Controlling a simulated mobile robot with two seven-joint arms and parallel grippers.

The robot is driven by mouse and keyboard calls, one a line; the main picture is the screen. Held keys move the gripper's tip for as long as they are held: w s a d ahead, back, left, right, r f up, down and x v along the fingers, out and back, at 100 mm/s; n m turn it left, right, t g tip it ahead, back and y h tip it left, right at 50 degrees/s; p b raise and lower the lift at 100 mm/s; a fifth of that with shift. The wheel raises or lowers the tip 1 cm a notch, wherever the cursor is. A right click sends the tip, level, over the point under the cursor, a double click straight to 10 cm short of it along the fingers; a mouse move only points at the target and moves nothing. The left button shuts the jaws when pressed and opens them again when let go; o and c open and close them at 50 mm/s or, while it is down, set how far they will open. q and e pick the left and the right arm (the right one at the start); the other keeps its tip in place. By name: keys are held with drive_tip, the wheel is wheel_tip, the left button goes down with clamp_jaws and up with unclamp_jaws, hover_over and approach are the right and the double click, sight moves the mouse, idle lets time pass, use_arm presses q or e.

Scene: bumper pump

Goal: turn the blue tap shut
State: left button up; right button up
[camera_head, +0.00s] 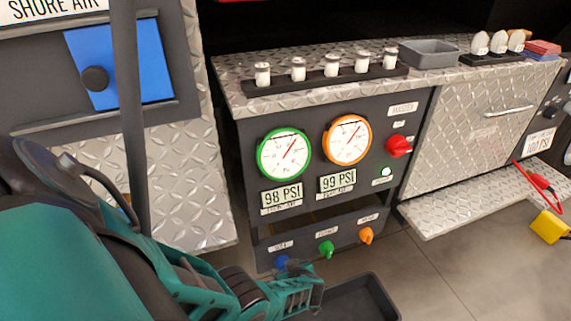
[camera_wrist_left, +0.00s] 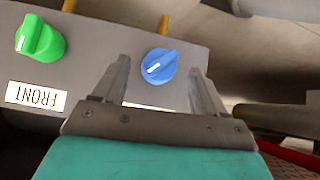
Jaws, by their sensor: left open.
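The blue tap (camera_head: 281,262) sits at the left end of the low front panel, below the two gauges. In the left wrist view the blue tap (camera_wrist_left: 160,66) is a round knob with a white mark, tilted in the picture. My left gripper (camera_head: 300,284) is by the blue tap in the head view. In the left wrist view its two open fingers stand on either side of the tap, with gaps visible. Whether the fingertips reach around the knob's depth is hard to tell. My right gripper is out of view.
A green tap (camera_head: 326,249) and an orange tap (camera_head: 366,235) sit to the right on the same panel. The green tap (camera_wrist_left: 40,38) also shows in the wrist view, by a FRONT label. A dark tray (camera_head: 360,298) lies below. A red knob (camera_head: 398,146) is higher up.

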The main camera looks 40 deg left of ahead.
sight(283, 265)
use_arm(q)
drive_tip(key=b+x, duration=0.1)
drive_tip(key=x, duration=0.1)
drive_tip(key=shift+w+a+f, duration=0.1)
drive_tip(key=shift+a+f, duration=0.05)
drive_tip(key=shift+f, duration=0.15)
drive_tip(key=shift+w+a+b, duration=0.1)
drive_tip(key=shift+a+b, duration=0.05)
drive_tip(key=shift+b, duration=0.15)
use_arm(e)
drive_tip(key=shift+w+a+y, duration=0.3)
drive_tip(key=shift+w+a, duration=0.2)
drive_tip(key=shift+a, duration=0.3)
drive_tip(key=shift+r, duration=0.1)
use_arm(q)
drive_tip(key=c, duration=1)
drive_tip(key=shift+c, duration=0.2)
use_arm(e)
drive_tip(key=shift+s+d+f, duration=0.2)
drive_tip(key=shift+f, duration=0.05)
